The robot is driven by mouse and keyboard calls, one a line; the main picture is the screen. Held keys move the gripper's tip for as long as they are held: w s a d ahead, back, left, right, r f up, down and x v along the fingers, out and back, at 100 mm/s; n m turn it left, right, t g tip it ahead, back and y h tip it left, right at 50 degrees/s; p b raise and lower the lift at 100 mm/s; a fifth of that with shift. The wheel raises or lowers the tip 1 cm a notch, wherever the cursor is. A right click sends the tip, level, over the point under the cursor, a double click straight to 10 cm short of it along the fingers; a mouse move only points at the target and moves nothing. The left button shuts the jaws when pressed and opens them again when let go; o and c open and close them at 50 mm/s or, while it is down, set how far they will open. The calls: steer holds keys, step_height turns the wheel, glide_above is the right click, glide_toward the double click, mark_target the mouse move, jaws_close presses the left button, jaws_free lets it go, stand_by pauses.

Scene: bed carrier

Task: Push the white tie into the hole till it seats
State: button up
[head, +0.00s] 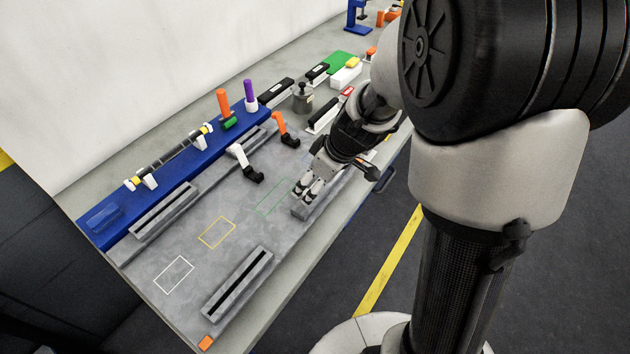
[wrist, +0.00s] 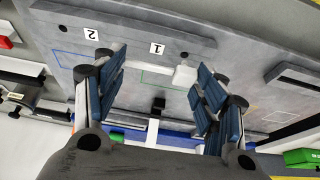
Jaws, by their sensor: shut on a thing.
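My gripper (head: 307,189) is low over the grey fixture plate (head: 190,262), at the grey raised bar (head: 327,196) near the front edge. In the wrist view my gripper (wrist: 160,77) is shut on the white tie (wrist: 184,76), whose white end shows against the right finger. Another pale piece shows by the left finger; I cannot tell if it is the same part. A dark hole (wrist: 185,54) lies close to the tie, by label 1 (wrist: 157,49). Another hole (wrist: 62,28) lies by label 2 (wrist: 91,34). I cannot tell whether the tie is in a hole.
A white clamp (head: 240,156) and an orange clamp (head: 280,125) stand on the plate left of and behind my gripper. A blue rail (head: 170,192) with a shaft lies along the back. The outlined areas in the plate's middle are clear.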

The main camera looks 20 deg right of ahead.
steer(key=shift+f, duration=0.15)
steer(key=shift+f+b, duration=0.35)
steer(key=shift+f+b, duration=0.55)
steer(key=shift+f, duration=0.2)
steer(key=shift+c, duration=0.5)
steer(key=shift+r, duration=0.1)
steer(key=shift+r+p, duration=0.45)
steer(key=shift+r, duration=0.35)
steer(key=shift+b, duration=0.6)
steer(key=shift+f, duration=0.8)
stand_by(0.5)
steer(key=o, duration=0.9)
